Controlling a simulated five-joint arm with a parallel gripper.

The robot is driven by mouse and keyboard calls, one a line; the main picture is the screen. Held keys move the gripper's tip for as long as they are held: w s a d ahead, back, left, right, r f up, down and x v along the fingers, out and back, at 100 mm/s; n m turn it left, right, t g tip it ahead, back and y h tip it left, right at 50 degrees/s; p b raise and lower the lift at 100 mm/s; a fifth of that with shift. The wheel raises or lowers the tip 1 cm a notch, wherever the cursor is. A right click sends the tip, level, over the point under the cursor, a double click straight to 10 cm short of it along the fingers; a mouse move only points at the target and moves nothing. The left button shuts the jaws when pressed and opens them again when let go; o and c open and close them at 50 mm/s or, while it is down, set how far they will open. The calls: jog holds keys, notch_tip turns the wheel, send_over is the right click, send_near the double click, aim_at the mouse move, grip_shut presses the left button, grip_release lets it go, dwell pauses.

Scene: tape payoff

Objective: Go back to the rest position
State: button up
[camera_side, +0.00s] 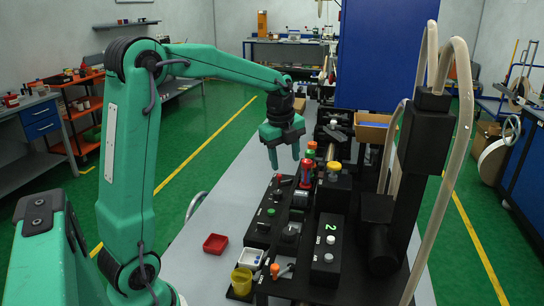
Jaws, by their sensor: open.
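My gripper (284,158) hangs at the end of my green arm, pointing down above the left edge of the black fixture panel (262,228). Its two fingers are apart with nothing visible between them. A red cylindrical part (306,174) stands upright just right of the fingers. I cannot tell the exact gap between them in depth.
A red tray (215,244), a white box (250,258) and a yellow cup (241,281) are at the near left. A black box marked 2 (328,243) and a black column (424,135) with pale hoses stand right.

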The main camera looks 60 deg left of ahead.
jog(key=s+d+r+n+t, duration=0.1)
jog(key=s+d+n+t, duration=0.1)
jog(key=s+d+n, duration=0.5)
jog(key=s+d+r+n+t, duration=0.1)
jog(key=s+d+n, duration=0.7)
jog(key=s+n, duration=0.3)
jog(key=shift+s+t+h, duration=0.3)
jog(key=shift+s+t, duration=0.1)
jog(key=shift+s, duration=0.6)
